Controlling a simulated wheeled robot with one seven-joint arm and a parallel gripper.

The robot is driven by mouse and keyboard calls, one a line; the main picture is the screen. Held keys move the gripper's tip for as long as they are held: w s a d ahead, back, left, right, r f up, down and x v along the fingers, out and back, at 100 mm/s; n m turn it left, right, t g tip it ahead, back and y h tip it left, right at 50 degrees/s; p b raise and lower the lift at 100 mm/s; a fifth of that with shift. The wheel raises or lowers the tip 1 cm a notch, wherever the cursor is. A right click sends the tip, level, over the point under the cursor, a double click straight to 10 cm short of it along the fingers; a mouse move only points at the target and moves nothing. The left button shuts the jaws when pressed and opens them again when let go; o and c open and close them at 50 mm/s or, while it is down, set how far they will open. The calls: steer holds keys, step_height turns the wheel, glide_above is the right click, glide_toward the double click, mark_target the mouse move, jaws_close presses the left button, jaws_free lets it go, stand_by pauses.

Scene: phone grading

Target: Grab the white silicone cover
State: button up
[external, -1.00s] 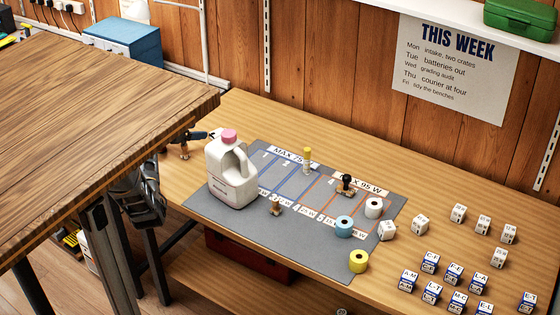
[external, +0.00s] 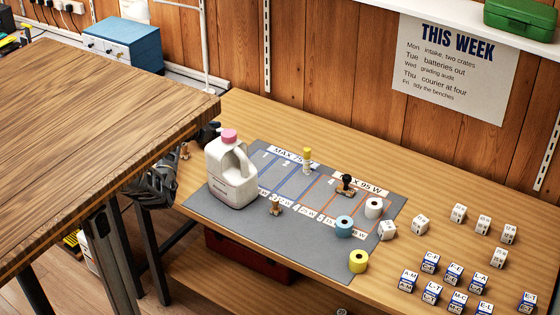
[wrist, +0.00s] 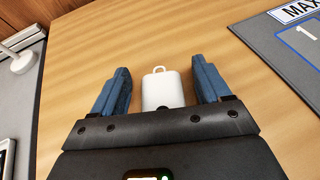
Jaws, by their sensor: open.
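A small white cover (wrist: 163,90) with a loop at its far end lies on the wooden bench in the wrist view. My gripper (wrist: 162,78) is open, its two blue fingers on either side of the cover with a gap on each side. The near end of the cover is hidden behind my gripper's dark body. In the external view I cannot make out the cover, and only a dark part of my gripper (external: 207,133) shows beside the white jug (external: 232,172).
The jug with a pink cap stands on the grey mat (external: 310,258). Stamps and coloured rolls also stand on the mat, with several lettered blocks to its right. A higher wooden table (external: 90,120) hides much of my arm. The bench around the cover is clear.

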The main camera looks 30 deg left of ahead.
steer(key=shift+w, duration=0.1)
steer(key=c, duration=1)
steer(key=shift+c, duration=0.2)
